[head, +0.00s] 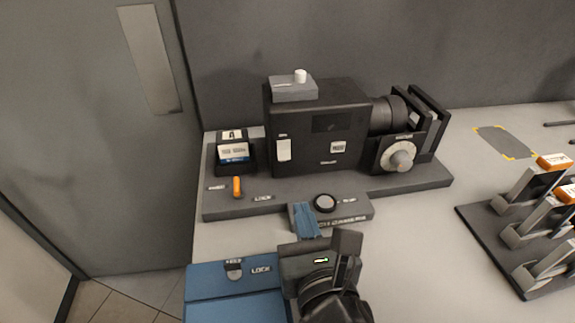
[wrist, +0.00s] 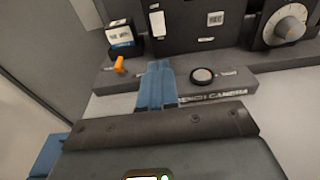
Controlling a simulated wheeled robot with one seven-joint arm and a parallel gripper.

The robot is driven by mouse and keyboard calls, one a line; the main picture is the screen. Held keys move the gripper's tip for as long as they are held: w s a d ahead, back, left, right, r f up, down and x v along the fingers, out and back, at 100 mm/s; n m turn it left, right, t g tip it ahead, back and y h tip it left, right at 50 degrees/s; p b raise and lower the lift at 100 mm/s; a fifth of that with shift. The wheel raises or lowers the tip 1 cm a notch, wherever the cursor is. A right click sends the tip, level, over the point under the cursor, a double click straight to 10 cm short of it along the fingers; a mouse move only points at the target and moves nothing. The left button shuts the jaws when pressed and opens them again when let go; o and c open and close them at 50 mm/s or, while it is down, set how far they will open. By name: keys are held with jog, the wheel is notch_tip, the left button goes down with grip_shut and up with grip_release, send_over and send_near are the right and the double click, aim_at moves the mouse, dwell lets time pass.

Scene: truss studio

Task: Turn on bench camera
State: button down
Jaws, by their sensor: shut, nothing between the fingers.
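The bench camera (head: 320,130) is a dark box on a grey base, with a lens and a round dial at its right. It also shows in the wrist view (wrist: 190,25). An orange lever (head: 237,187) stands upright at the base's front left; it also shows in the wrist view (wrist: 119,65). A round pale button (head: 325,202) with a dark rim sits on the front ledge, also in the wrist view (wrist: 203,76). My gripper (head: 301,206) has its blue fingers shut and empty, just left of the button, also in the wrist view (wrist: 157,66). Whether they touch the ledge is unclear.
A small labelled block (head: 234,152) stands behind the lever. A blue box (head: 225,290) marked LOCK is at the front left. A dark rack (head: 510,250) with orange-topped pieces stands at the right. Bare table (head: 420,235) lies between the camera and rack.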

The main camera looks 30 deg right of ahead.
aim_at(285, 158)
jog(key=p+x, duration=0.2)
jog(key=x, duration=1.1)
jog(key=shift+w, duration=0.15)
jog(key=shift+w+d+f, duration=0.15)
jog(key=shift+w, duration=0.15)
jog(key=shift+w+f+b, duration=0.15)
jog(key=shift+f+b, duration=0.1)
jog(key=shift+b, duration=0.45)
jog(key=shift+r, duration=0.25)
jog(key=shift+b+v, duration=0.3)
jog(key=shift+v, duration=3.6)
jog(key=shift+f, duration=0.2)
